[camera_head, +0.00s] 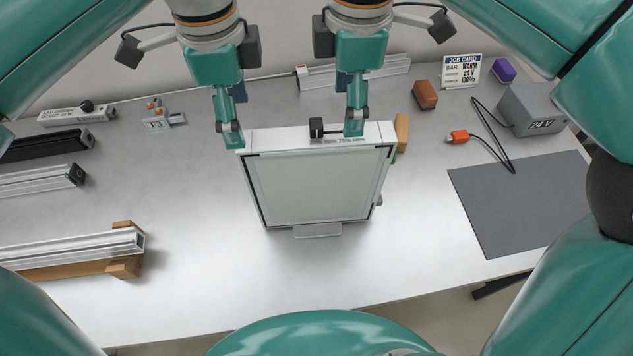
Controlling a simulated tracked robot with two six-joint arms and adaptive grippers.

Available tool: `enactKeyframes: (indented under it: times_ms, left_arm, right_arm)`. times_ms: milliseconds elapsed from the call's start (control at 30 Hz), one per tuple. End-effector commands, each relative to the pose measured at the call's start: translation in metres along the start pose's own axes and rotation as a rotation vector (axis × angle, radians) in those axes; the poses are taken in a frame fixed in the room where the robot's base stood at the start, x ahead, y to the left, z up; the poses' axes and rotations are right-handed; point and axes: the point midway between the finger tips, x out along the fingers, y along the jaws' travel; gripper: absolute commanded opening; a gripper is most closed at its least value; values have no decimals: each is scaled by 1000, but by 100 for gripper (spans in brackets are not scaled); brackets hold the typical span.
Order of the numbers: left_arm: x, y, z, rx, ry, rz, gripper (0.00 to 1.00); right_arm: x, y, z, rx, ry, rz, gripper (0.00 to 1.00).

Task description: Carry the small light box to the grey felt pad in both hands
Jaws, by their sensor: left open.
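The small light box (318,188) stands at mid-table with its pale panel facing me, a white top rim with a black knob and a small grey tab at its foot. My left gripper (236,115) is open at the box's top left corner, one fingertip by the rim. My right gripper (348,108) looks open, its near finger overlapping the top rim right of the knob. I cannot tell whether either gripper touches the box. The grey felt pad (525,200) lies flat and bare at the right of the table.
A grey 24 V supply (533,108) with a black cable and orange connector (460,136) lies behind the pad. A wooden block (402,132) stands behind the box's right side. Metal bars on a wooden rest (126,265) lie at left. The table between box and pad is clear.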

Motion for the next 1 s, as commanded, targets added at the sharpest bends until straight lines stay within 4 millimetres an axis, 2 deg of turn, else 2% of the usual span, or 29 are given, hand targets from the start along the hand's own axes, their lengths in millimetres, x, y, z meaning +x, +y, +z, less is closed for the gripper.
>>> enactKeyframes:
  times_ms: [300,500,700,1000]
  left_arm:
    - [65,1,1,0,-3,4,75]
    - [99,1,0,1,-2,2,75]
    - [117,0,0,-1,0,1,75]
    - [122,0,0,-1,1,-1,75]
  right_arm:
    - [65,-1,1,1,-2,-4,75]
    - [99,-1,1,0,-2,-3,75]
    - [117,0,0,2,0,-1,75]
    - [122,0,0,1,1,1,75]
